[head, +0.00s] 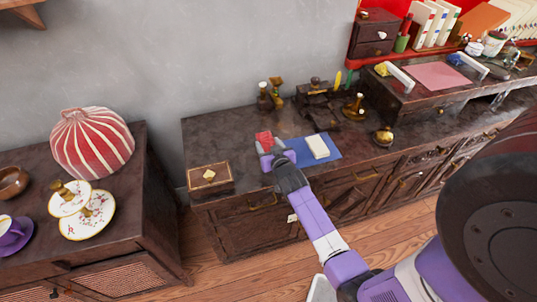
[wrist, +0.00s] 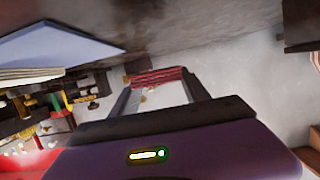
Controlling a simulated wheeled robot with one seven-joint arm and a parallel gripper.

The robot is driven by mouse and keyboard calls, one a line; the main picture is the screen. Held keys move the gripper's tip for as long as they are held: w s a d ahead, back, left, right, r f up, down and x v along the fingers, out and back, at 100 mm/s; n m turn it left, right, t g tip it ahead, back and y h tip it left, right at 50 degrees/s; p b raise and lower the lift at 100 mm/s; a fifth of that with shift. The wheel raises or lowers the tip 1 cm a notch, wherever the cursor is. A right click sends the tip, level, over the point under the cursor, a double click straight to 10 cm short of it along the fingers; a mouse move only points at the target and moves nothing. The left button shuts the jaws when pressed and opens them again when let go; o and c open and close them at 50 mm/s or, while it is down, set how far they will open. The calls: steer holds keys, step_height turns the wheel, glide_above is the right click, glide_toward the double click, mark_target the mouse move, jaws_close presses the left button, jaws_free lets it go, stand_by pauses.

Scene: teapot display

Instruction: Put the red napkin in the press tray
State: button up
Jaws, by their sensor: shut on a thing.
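The red napkin (head: 264,137) is held at the tip of my gripper (head: 269,149), over the left part of the long dark cabinet top. In the wrist view a red, striped, folded edge of the napkin (wrist: 158,76) spans between the two fingers of my gripper (wrist: 160,82), which are shut on it. A dark press-like device (head: 316,93) stands at the back of the cabinet top, to the right of and behind my gripper. Its tray part is too small to make out.
A blue mat (head: 327,155) with a white block (head: 317,146) lies just right of my gripper. A wooden box (head: 209,177) stands to the left. Brass pieces (head: 270,95) stand behind. A raised desk (head: 400,92) with a pink sheet (head: 437,75) is at right.

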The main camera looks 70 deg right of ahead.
steer(key=shift+f+b, duration=0.85)
steer(key=shift+f, duration=1.4)
steer(key=shift+f, duration=0.2)
steer(key=o, duration=1.4)
steer(key=shift+r, duration=0.15)
